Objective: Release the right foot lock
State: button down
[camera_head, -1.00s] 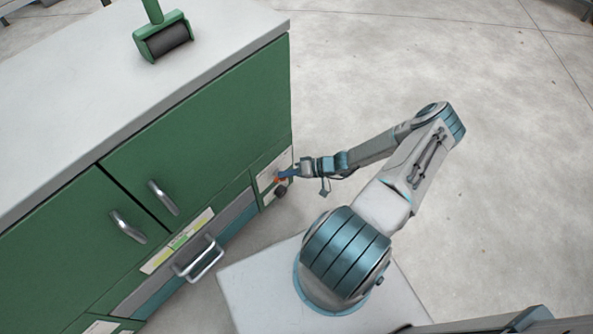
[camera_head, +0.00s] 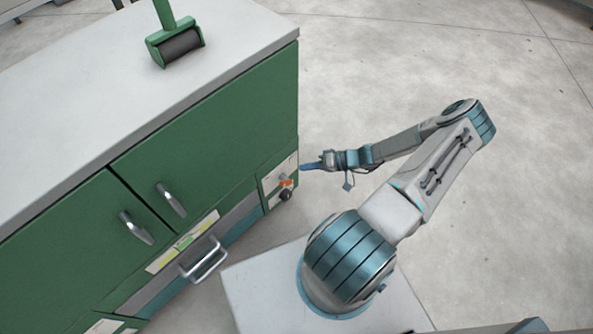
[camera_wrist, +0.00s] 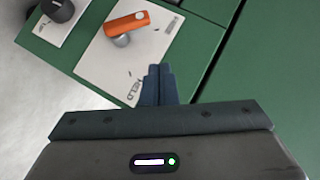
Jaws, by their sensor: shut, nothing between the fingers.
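The right foot lock shows as an orange lever (camera_head: 286,183) on a pale plate low at the right end of the green cabinet. In the wrist view the orange lever (camera_wrist: 126,23) lies across the upper part of the white plate (camera_wrist: 98,57), with a silver post below it. The plate has the word HELD near its lower edge and another label at upper right that I cannot read. My gripper (camera_head: 304,167) is shut and empty, just right of the plate and apart from the lever. In the wrist view its fingertips (camera_wrist: 158,72) point toward the plate's lower right edge.
A black knob (camera_wrist: 58,9) sits beside the lever plate; it also shows in the head view (camera_head: 285,195). The green cabinet (camera_head: 215,125) has door handles and a silver drawer handle (camera_head: 204,258). A roller (camera_head: 180,44) stands on top. Open floor lies right.

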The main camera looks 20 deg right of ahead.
jog(key=v, duration=0.5)
jog(key=shift+s+r, duration=0.3)
jog(key=shift+r, duration=0.15)
jog(key=a+r+n+g+h+p, duration=0.1)
jog(key=a+r+g+h+p, duration=0.25)
jog(key=r, duration=0.85)
jog(key=s+a+r+n+g+h+p, duration=0.15)
jog(key=r+p, duration=0.25)
jog(key=r, duration=0.9)
jog(key=a+r+g+h+p, duration=0.3)
jog(key=r+p, duration=0.1)
jog(key=r, duration=0.8)
jog(key=s+a+r+m+t+h+p, duration=0.1)
jog(key=s+a+r+t+h+p, duration=0.1)
jog(key=r, duration=0.9)
jog(key=s+a+r+m+t+h+p, duration=0.1)
jog(key=s+a+r+t+h+p, duration=0.1)
jog(key=s+a+r+p, duration=0.3)
jog(key=s+a+r, duration=0.1)
jog(key=s+r, duration=0.2)
jog(key=r, duration=0.3)
jog(key=shift+s+a+r, duration=0.2)
jog(key=shift+s+a, duration=0.1)
jog(key=shift+s, duration=0.05)
